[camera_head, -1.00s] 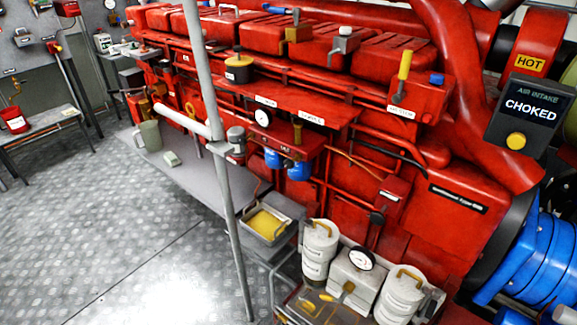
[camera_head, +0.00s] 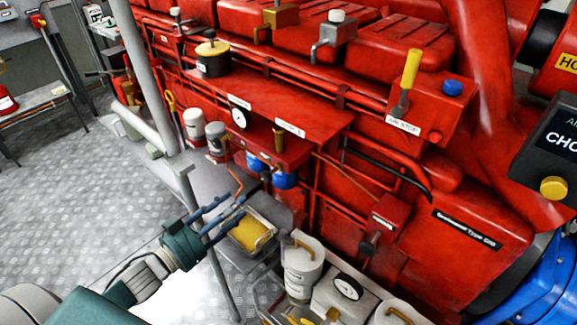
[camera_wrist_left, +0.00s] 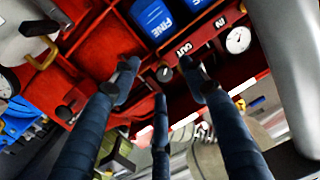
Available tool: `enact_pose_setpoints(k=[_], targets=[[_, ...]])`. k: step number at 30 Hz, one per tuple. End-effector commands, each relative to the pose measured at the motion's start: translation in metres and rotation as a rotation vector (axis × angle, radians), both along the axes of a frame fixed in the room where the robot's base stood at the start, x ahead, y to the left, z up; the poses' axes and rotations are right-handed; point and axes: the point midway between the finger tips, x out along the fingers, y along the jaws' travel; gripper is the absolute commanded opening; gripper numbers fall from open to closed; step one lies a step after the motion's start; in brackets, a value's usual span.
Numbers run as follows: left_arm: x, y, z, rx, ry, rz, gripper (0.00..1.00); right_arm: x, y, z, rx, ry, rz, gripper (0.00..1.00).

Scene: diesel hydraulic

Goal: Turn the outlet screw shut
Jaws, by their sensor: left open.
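My left gripper (camera_head: 243,197) reaches in from the lower left, its dark blue fingers spread open and empty below the red shelf. In the left wrist view the open fingers (camera_wrist_left: 160,78) point at the red panel marked OUT and IN. A small round grey screw head (camera_wrist_left: 165,73) sits by the OUT label, between the fingertips in the picture; I take it as the outlet screw. It appears apart from the fingers, but contact is hard to judge. In the head view the screw is too small to make out. The right gripper is not in view.
Two blue filter bowls (camera_head: 285,180) hang under the red shelf (camera_head: 290,105), close to the fingers. A white gauge (camera_head: 240,117) is on its front. A grey post (camera_head: 147,75) stands left of the shelf. A tray with a yellow pad (camera_head: 250,234) lies below the gripper.

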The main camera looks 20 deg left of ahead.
Motion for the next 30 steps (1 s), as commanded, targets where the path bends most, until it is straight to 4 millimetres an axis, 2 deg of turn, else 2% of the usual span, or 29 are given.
enact_pose_setpoints(k=[1,3,6,11,21,30], targets=[[-0.001,-0.005,0.012,-0.005,-0.022,-0.024,0.44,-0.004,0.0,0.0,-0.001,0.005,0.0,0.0],[0.0,-0.01,0.023,-0.012,-0.043,-0.044,0.44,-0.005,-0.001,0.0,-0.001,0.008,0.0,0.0],[0.005,-0.013,0.028,-0.015,-0.053,-0.05,0.44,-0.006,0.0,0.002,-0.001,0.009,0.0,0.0],[0.026,-0.02,0.03,-0.014,-0.056,-0.049,0.44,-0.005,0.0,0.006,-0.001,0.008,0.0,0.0],[0.08,-0.039,0.029,-0.015,-0.052,-0.048,0.44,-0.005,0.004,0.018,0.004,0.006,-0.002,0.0],[0.101,-0.046,0.025,-0.014,-0.049,-0.047,0.44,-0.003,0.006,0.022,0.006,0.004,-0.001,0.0]])
